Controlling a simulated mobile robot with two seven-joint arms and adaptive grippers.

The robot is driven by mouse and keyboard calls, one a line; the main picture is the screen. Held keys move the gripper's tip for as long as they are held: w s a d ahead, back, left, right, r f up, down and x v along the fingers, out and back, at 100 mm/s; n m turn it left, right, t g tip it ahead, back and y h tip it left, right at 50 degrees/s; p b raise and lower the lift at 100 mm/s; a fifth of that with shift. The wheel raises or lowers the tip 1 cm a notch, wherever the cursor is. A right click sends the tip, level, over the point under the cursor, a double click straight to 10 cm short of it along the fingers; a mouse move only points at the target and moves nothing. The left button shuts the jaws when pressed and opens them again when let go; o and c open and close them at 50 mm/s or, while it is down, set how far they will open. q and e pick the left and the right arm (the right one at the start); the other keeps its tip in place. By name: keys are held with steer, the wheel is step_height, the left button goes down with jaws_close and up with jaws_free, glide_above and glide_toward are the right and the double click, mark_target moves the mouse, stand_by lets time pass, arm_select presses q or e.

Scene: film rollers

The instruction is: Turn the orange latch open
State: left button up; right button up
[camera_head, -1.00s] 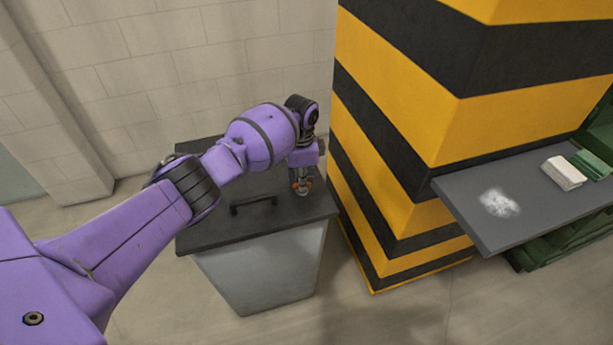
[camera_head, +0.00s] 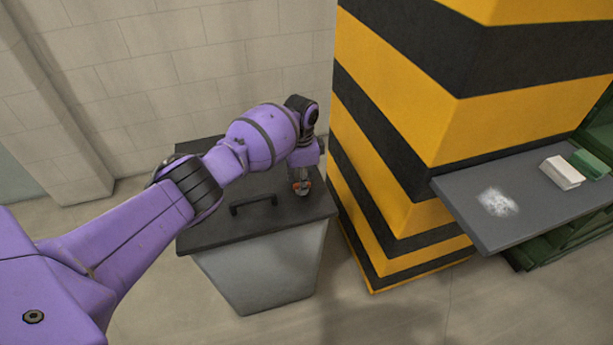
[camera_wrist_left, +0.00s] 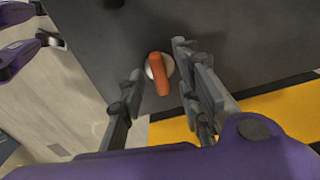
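The orange latch (camera_wrist_left: 158,73) sits on a pale round base on the dark lid, seen in the left wrist view. In the head view only a bit of orange shows at the tip of my left gripper (camera_head: 301,187), near the lid's right side. In the left wrist view the two fingers of my left gripper (camera_wrist_left: 158,75) stand apart, one on each side of the latch, with gaps visible. Whether a finger touches the latch cannot be told. The dark lid (camera_head: 225,232) tops a grey bin (camera_head: 262,268).
A black handle (camera_head: 254,203) stands on the lid left of my gripper. A yellow-and-black striped pillar (camera_head: 400,150) rises close on the right. A grey shelf (camera_head: 530,220) with a white block (camera_head: 562,172) lies beyond it. A block wall is behind.

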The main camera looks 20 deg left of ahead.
arm_select(q)
steer(key=shift+r, duration=0.1)
step_height(320, 180, up, 12)
stand_by(0.5)
